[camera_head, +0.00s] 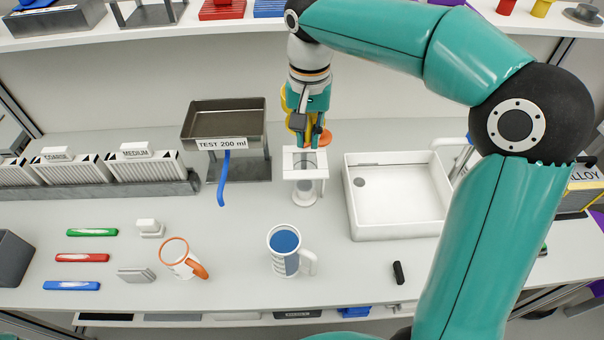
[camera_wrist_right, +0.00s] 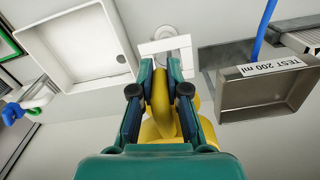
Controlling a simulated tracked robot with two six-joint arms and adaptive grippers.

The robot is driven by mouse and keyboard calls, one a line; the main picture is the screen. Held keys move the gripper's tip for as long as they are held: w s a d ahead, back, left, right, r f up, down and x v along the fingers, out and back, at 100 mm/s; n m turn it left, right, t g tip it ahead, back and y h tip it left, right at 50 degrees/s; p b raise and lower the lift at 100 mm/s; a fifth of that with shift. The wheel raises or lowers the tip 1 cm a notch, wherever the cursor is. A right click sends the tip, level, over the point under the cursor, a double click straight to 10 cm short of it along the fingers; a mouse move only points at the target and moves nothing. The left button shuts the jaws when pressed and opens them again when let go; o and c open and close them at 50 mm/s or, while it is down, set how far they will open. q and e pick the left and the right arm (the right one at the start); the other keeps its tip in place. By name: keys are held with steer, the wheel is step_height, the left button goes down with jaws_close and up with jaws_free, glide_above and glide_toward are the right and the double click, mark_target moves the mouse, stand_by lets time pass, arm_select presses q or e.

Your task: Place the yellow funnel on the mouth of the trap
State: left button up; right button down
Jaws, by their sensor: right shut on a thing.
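My right gripper (camera_head: 308,140) is shut on the yellow funnel (camera_head: 287,98), which is largely hidden by the fingers in the head view. In the right wrist view the yellow funnel (camera_wrist_right: 159,105) shows between the two fingers (camera_wrist_right: 160,70). The trap appears to be the white stand (camera_head: 305,187) with a square top plate and a clear upright part. The gripper is at the back of its top, and the plate (camera_wrist_right: 165,46) lies just past the fingertips in the wrist view. I cannot tell whether the funnel touches it. My left gripper is not in view.
A metal tray (camera_head: 222,115) labelled TEST 200 ml, with a blue tube (camera_head: 224,180), stands close left of the trap. A white sink (camera_head: 400,220) lies right. A blue-filled mug (camera_head: 285,240) and an orange-handled mug (camera_head: 176,255) stand in front. An orange piece (camera_head: 325,138) shows beside the fingers.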

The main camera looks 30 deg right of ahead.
step_height(320, 180, down, 12)
steer(key=shift+r, duration=0.2)
stand_by(0.4)
steer(key=shift+f, duration=0.2)
steer(key=c, duration=1.2)
jaws_free()
steer(key=shift+o, duration=0.2)
steer(key=shift+r, duration=0.1)
steer(key=shift+r, duration=0.1)
step_height(320, 180, up, 12)
